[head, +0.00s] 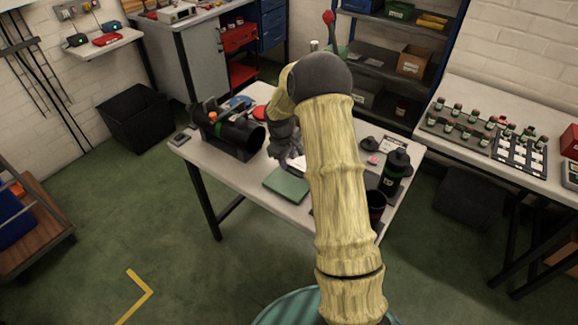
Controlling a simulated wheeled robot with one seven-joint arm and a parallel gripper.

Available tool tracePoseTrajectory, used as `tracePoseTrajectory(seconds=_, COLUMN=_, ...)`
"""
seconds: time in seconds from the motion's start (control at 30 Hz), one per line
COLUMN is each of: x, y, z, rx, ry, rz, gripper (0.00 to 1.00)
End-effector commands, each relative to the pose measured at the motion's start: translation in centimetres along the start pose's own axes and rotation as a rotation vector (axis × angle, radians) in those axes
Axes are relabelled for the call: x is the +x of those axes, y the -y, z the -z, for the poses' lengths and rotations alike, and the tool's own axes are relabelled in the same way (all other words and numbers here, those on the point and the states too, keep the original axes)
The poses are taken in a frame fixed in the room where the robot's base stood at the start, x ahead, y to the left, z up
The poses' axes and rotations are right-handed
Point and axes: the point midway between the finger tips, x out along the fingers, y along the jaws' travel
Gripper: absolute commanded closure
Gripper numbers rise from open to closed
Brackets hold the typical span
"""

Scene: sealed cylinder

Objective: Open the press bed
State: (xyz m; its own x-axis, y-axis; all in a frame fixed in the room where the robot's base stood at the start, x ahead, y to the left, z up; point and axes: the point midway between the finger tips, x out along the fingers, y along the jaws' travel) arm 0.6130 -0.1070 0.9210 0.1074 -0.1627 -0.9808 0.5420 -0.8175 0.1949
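No part can be identified for certain as the press bed. A black horizontal cylinder (240,133) lies in a dark cradle at the left of the white table (235,182), with its round end facing right. A lever with a red knob (328,18) rises behind my arm; its base is hidden. My arm reaches over the middle of the table and hides much of it. My gripper (292,162) is small and partly hidden beside the arm, right of the cylinder and low over the table. I cannot see whether its fingers are open or shut.
A green pad (287,186) lies near the table's front edge. Dark bottles (395,172) and a dark cup (376,205) stand at the right. Red and blue round items sit behind the cylinder. A side bench (490,155) holds several small bottles.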

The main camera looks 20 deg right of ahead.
Motion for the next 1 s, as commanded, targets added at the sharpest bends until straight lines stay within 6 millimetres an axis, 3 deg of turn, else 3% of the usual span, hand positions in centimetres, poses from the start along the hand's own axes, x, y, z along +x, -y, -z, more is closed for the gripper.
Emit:
tracePoseTrajectory(seconds=0.1, x=2.2, y=0.1, z=-0.1, rx=-0.001, ry=0.003, rz=0.003, gripper=0.68)
tracePoseTrajectory(seconds=0.3, x=4.6, y=0.0, z=0.0, rx=-0.001, ry=0.001, rz=0.001, gripper=0.68)
tracePoseTrajectory(seconds=0.63, x=5.1, y=0.0, z=0.0, rx=0.0, ry=-0.001, rz=0.0, gripper=0.68)
tracePoseTrajectory(seconds=0.67, x=5.1, y=0.0, z=0.0, rx=0.0, ry=-0.001, rz=0.0, gripper=0.7)
tracePoseTrajectory(seconds=0.8, x=5.1, y=0.0, z=0.0, rx=0.0, ry=-0.001, rz=0.0, gripper=0.97)
tracePoseTrajectory(seconds=0.83, x=5.0, y=0.0, z=0.0, rx=0.0, ry=-0.001, rz=0.0, gripper=1.0)
tracePoseTrajectory(seconds=1.0, x=5.0, y=0.0, z=0.0, rx=0.0, ry=0.0, rz=0.0, gripper=1.0)
